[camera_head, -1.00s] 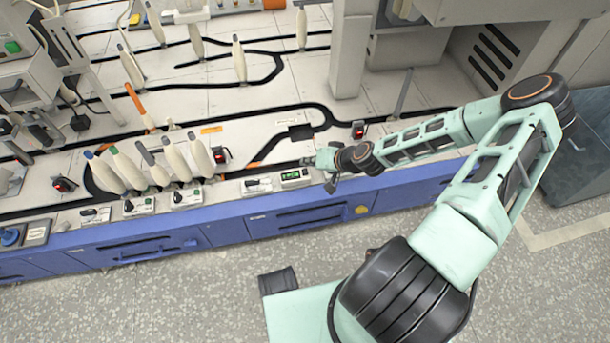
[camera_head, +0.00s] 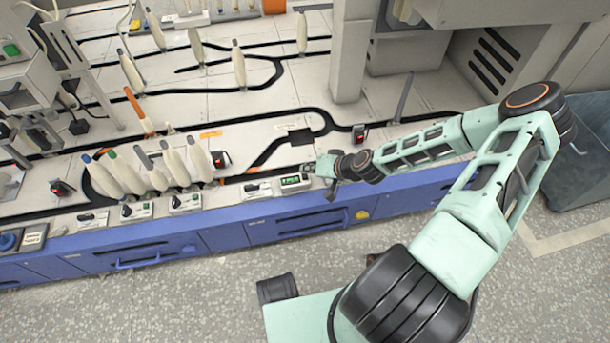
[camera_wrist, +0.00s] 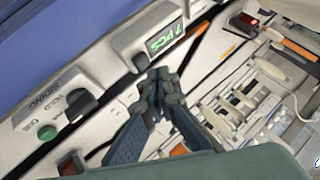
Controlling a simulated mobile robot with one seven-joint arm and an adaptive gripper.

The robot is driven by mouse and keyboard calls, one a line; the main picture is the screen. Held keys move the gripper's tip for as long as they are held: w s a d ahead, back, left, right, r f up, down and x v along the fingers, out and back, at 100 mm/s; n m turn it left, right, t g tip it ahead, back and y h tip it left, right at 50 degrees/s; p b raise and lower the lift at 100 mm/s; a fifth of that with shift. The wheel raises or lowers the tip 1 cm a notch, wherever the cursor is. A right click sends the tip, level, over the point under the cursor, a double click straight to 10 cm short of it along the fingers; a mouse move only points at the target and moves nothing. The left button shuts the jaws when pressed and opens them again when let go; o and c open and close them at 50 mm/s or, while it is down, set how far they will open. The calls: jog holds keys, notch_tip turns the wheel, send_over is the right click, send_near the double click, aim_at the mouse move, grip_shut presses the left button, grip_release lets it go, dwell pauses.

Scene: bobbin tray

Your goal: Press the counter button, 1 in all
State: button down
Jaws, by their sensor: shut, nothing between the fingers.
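The counter is a pale box with a green lit display (camera_head: 291,181) at the front edge of the bench. In the wrist view the display (camera_wrist: 167,38) seems to read "7 PCS". A small dark round button (camera_wrist: 141,61) sits beside the display on the same box. My gripper (camera_head: 308,168) is at the counter's back right side in the head view. In the wrist view its fingers (camera_wrist: 160,78) are shut and empty, with the tips very close to the button in the picture. I cannot tell whether they touch it.
Several white bobbins (camera_head: 174,164) stand farther left. A red-lit switch (camera_head: 360,134) is behind my wrist. Blue drawers (camera_head: 295,222) run below.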

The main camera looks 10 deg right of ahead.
aim_at(307, 177)
dwell(0.6)
jog(key=shift+f+b, duration=0.45)
jog(key=shift+f+b, duration=0.3)
jog(key=shift+f, duration=0.15)
dwell(0.5)
jog(key=shift+r, duration=0.1)
jog(key=shift+r+p, duration=0.65)
jog(key=shift+r, duration=0.15)
jog(key=shift+r+p, duration=1.9)
jog(key=shift+r, duration=0.65)
